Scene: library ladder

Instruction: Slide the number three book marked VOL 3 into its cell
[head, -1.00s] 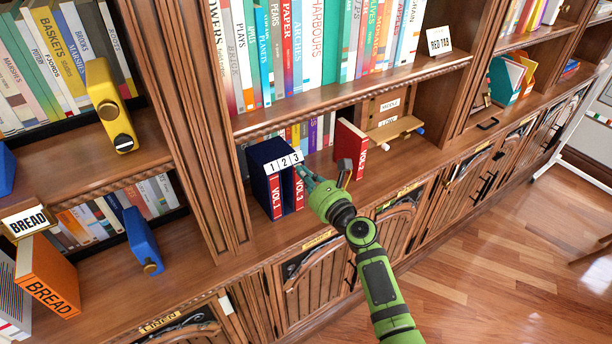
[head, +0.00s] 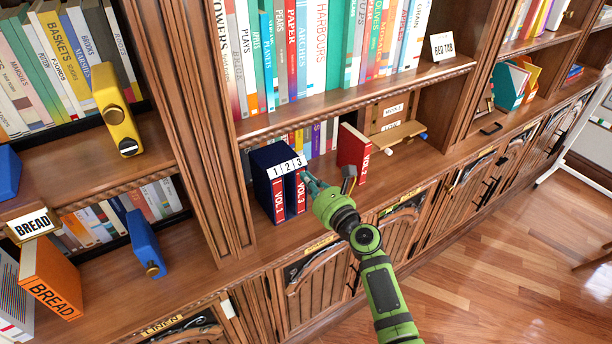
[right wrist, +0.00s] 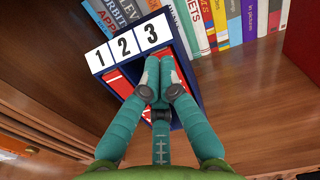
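A dark blue case (head: 262,163) labelled 1, 2, 3 stands on the lower shelf. The red VOL 1 book (head: 278,201) is in its left cell. The red VOL 3 book (head: 301,197) has its spine under the 3 at the right cell; how deep it sits is unclear. A dark gap lies between them. The red VOL 2 book (head: 362,165) stands apart to the right. My right gripper (head: 309,181) is at the VOL 3 spine. In the right wrist view its fingertips (right wrist: 160,75) are together below the 3, hiding most of that book. My left gripper is out of view.
A wooden stand (head: 398,132) with small labels is at the right of this shelf. A thick upright (head: 190,130) bounds the left. The shelf in front of VOL 2 is clear. Cabinet doors (head: 320,275) lie below.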

